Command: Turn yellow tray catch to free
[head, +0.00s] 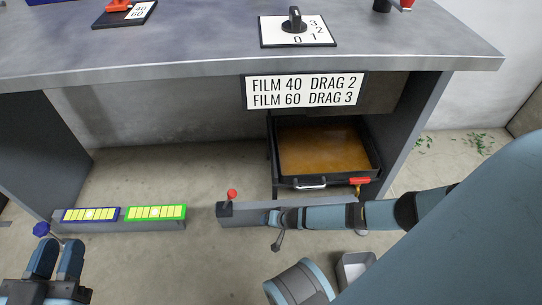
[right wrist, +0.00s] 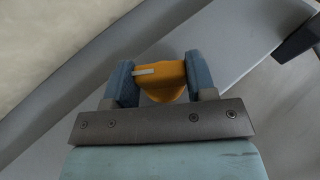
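The tray (head: 324,180) is black, holds brown liquid, and sits under the table with a pale handle on its front. A red catch (head: 360,181) is at its front right corner, with a small yellow bit below it. In the right wrist view a yellow catch (right wrist: 165,82) with a white mark sits between the fingers of my right gripper (right wrist: 161,80), which appear to touch both its sides. In the head view my right gripper (head: 272,217) is small by the low grey rail, hiding any catch there. My left gripper (head: 57,262) is open and empty at lower left.
The low grey rail (head: 240,215) carries a red-knobbed lever (head: 232,195). Blue-framed (head: 90,214) and green-framed (head: 155,212) panels stand left. A blue knob (head: 41,229) is near my left gripper. A sign (head: 305,91) hangs from the table edge (head: 180,70).

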